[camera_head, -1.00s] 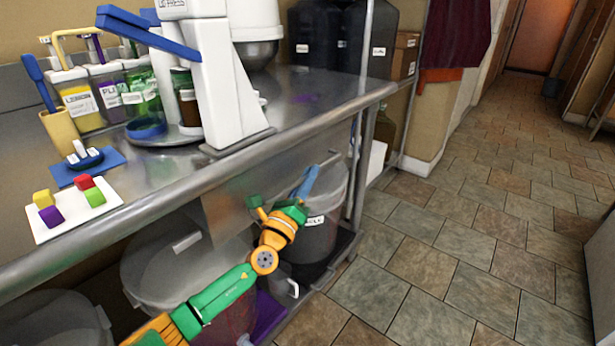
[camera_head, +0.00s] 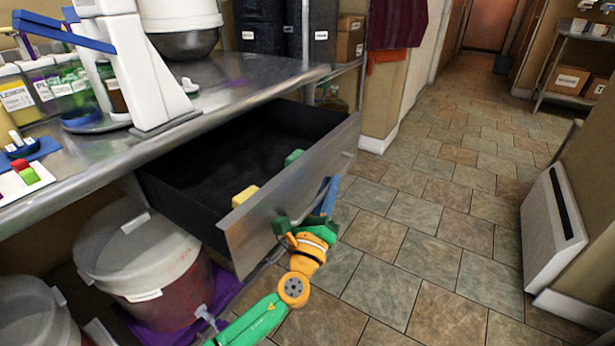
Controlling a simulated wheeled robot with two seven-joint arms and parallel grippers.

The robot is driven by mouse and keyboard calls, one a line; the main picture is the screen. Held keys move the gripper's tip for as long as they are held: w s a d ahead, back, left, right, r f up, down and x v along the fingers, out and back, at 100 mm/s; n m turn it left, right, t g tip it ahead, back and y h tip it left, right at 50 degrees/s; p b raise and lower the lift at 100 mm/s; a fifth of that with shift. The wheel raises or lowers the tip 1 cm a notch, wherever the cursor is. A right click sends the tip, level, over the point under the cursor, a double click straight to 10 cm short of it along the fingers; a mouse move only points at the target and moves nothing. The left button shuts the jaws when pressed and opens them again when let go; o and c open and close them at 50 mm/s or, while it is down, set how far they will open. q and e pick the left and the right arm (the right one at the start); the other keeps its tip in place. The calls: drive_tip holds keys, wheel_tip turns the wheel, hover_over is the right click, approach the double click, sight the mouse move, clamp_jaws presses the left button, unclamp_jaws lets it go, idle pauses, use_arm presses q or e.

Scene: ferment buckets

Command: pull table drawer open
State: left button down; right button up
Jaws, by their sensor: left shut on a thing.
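The table drawer (camera_head: 207,172) is pulled well out from under the steel table (camera_head: 204,104), and its dark inside shows. Its steel front panel (camera_head: 262,225) faces me. My left gripper (camera_head: 303,222) is at the outer face of this panel, shut on the drawer's handle, which is mostly hidden by the gripper. A blue bar (camera_head: 327,196) shows beside the fingers; I cannot tell whether it belongs to the handle. A yellow block (camera_head: 244,196) and a green block (camera_head: 293,157) lie in the drawer by the front panel. My right gripper is not in view.
A lidded white bucket (camera_head: 137,252) stands below, left of the drawer. A white dispenser (camera_head: 137,72) and jars (camera_head: 72,92) stand on the table. Tiled floor (camera_head: 425,190) is clear to the right, up to a white wall panel (camera_head: 550,235).

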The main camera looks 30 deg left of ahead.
use_arm(q)
drive_tip(key=d, duration=0.5)
drive_tip(key=shift+s+d, duration=0.2)
drive_tip(key=shift+d, duration=0.2)
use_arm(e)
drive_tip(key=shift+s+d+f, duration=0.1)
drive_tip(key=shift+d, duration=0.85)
use_arm(q)
drive_tip(key=c, duration=1.2)
unclamp_jaws()
drive_tip(key=shift+o, duration=0.2)
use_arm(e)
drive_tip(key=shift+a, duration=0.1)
